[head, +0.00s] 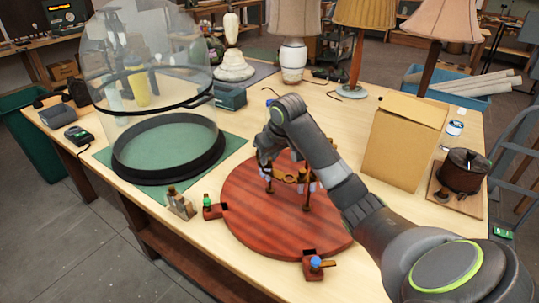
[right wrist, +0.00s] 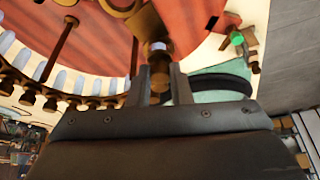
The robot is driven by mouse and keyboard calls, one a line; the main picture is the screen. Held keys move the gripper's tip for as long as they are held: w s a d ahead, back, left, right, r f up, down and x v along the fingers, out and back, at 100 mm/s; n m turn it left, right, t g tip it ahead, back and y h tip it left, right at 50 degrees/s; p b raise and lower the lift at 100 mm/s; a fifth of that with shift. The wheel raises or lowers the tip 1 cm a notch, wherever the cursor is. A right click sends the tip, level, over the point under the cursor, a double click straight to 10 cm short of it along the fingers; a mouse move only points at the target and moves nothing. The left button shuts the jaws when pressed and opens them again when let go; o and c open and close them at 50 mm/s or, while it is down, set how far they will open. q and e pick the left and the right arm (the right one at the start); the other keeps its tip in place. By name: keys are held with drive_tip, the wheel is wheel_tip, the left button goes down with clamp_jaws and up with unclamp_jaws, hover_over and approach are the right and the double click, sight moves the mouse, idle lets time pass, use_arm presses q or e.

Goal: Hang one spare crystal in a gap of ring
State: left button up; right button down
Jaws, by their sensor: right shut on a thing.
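The round red wooden board (head: 250,218) lies on the table in the head view. On it stands the brass lamp frame with its ring (head: 285,178), partly hidden by my right arm. In the right wrist view the ring (right wrist: 68,101) curves along the left, with several pale crystals (right wrist: 35,77) and brass knobs. My right gripper (right wrist: 160,84) is shut on a small brass knob with a pale part beyond it, which looks like a crystal (right wrist: 158,47). It is beside the ring; whether it touches anything is unclear. My left gripper is not in view.
A cardboard box (head: 403,138) and a dark pot (head: 463,170) stand at the right. Small clamps (head: 316,265) sit at the board's rim. Several shaded lamps line the back.

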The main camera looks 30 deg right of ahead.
drive_tip(key=shift+f, duration=0.45)
idle(0.3)
drive_tip(key=c, duration=1.2)
unclamp_jaws()
drive_tip(key=shift+c, duration=0.2)
drive_tip(key=shift+r, duration=0.1)
wheel_tip(320, 180, up, 7)
drive_tip(key=p, duration=0.9)
